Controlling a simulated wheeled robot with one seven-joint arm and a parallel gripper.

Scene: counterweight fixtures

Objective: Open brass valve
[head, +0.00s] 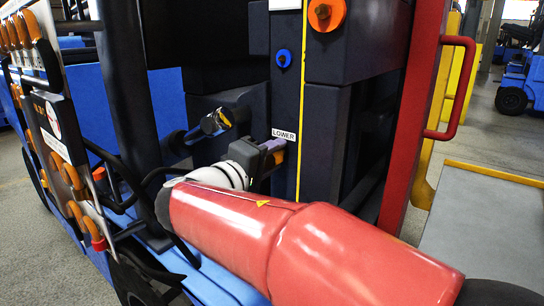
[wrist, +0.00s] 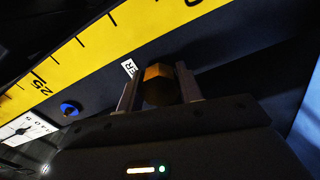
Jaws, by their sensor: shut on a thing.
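The brass valve (wrist: 158,73) shows in the wrist view as a brass-coloured, faceted block with a dark lower part. It sits between the two fingers of my gripper (wrist: 159,88), which is shut on it. A corner of the label also shows beside the left finger in the wrist view (wrist: 129,67).
A blue knob (head: 284,59) and an orange ring (head: 325,14) are higher on the panel. A red post with a handle (head: 460,90) stands at right. Hoses and orange-hung boards crowd the left.

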